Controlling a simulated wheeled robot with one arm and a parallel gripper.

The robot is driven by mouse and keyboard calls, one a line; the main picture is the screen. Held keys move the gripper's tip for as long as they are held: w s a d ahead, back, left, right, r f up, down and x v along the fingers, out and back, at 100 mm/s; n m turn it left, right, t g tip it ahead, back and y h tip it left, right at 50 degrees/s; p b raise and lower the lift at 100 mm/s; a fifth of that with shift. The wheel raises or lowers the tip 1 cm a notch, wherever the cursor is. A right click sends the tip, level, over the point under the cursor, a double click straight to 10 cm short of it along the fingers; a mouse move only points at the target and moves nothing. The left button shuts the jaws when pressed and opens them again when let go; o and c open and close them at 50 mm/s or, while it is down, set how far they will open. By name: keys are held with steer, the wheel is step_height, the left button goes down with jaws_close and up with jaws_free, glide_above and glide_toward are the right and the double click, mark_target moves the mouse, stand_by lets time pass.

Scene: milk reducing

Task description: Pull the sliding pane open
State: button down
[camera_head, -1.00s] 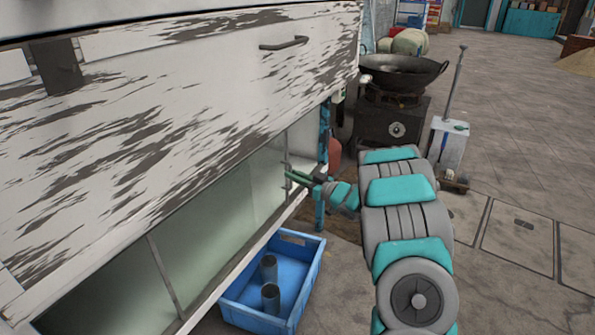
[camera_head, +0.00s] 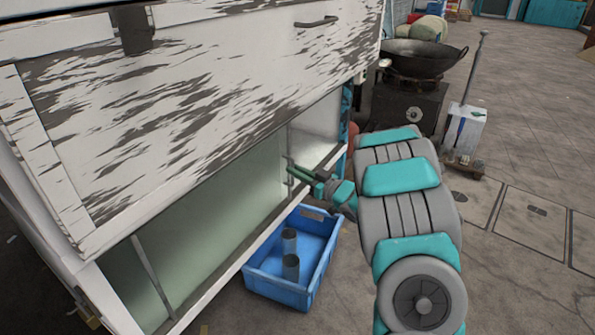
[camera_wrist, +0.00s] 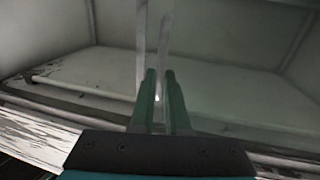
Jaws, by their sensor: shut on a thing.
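The sliding pane (camera_head: 215,225) is greenish glass in the low front opening of a worn white cabinet. Its upright edge strip stands near the right end of the opening, and a gap shows to the right of it. My gripper (camera_head: 290,164) reaches in from the right and is shut on this edge. In the wrist view the two green fingers of my gripper (camera_wrist: 160,75) are close together on either side of the pane's upright strip (camera_wrist: 164,45). The exact contact is partly hidden by the fingers.
A blue crate (camera_head: 318,272) with two dark cylinders stands on the floor below the opening. A wok (camera_head: 415,58) on a dark stove is behind my arm. The cabinet's worn front panel (camera_head: 190,110) overhangs the opening. Paved floor at right is largely clear.

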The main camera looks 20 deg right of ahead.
steer(key=c, duration=0.9)
jaws_free()
steer(key=shift+s, duration=0.1)
steer(key=v, duration=0.7)
steer(key=shift+s+d+b, duration=0.1)
steer(key=shift+s+b, duration=0.2)
